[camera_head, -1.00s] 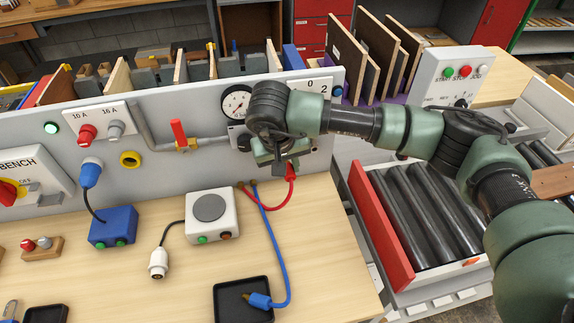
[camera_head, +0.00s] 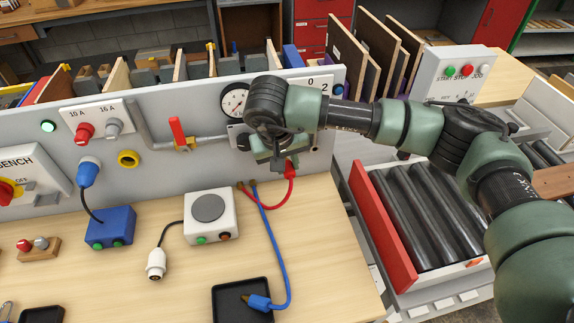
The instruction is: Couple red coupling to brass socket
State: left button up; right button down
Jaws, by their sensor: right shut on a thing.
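The red coupling (camera_head: 291,168) is on the end of a red hose and points up toward the grey panel. My right gripper (camera_head: 279,160) is shut on it, low in front of the panel. The red hose (camera_head: 283,206) loops down from the coupling to the bench, ending near brass fittings (camera_head: 241,186). The brass socket cannot be made out; my right gripper and wrist cover part of the panel there. Whether the coupling touches the panel cannot be told. My left gripper is out of view.
A blue hose (camera_head: 278,240) ends in a blue coupling (camera_head: 259,302) on a black tray (camera_head: 221,302). A white box (camera_head: 211,231) with a plug and a blue box (camera_head: 110,229) stand on the bench. A gauge (camera_head: 234,101) and a red-handled valve (camera_head: 179,131) are on the panel.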

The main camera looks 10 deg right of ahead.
jog(key=shift+w+b, duration=0.6)
jog(key=shift+w, duration=0.25)
jog(key=c, duration=1.2)
grip_release()
jog(key=shift+r, duration=0.1)
jog(key=shift+o, duration=0.4)
jog(key=shift+w, duration=0.1)
